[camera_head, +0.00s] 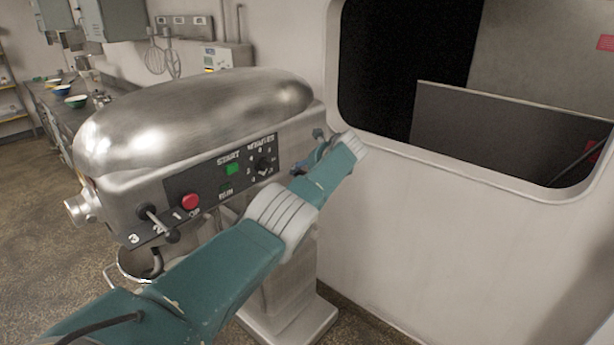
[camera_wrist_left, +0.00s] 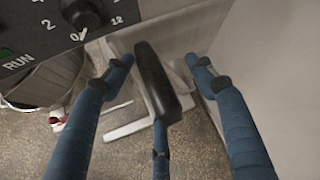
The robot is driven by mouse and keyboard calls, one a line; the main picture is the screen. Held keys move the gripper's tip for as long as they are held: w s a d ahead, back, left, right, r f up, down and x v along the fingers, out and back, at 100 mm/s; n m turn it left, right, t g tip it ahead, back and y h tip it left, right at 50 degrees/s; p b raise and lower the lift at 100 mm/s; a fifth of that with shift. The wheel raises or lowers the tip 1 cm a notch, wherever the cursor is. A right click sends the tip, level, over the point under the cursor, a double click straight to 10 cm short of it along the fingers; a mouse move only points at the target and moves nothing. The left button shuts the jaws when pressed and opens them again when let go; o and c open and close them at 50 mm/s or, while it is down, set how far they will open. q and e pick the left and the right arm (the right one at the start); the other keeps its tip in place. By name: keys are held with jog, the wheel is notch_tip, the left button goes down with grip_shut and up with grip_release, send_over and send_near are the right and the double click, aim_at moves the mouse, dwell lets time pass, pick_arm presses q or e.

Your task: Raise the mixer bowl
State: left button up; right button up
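The mixer (camera_head: 200,115) has a rounded metal head and a dark control panel on its side. A bowl with a wire-like rim (camera_head: 112,279) shows only partly below the head; in the left wrist view part of a rounded metal bowl (camera_wrist_left: 45,85) is at the left. A black lever handle (camera_wrist_left: 158,85) stands in the middle of the left wrist view. My left gripper (camera_wrist_left: 158,75) is open, with its blue fingers spread on both sides of the handle and one below it; I cannot tell whether they touch. It also shows, small, at the mixer's right side in the head view (camera_head: 314,155).
A wall with a large window opening (camera_head: 480,165) stands close on the right. A counter (camera_head: 55,105) with bowls lies at the back left. Whisks (camera_head: 163,58) hang at the back wall. The floor at the left is clear.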

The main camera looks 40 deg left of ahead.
pick_arm(q)
jog(key=shift+f, duration=0.1)
jog(key=shift+s, duration=0.1)
jog(key=shift+v, duration=0.85)
jog(key=v, duration=1)
jog(key=shift+d, duration=0.1)
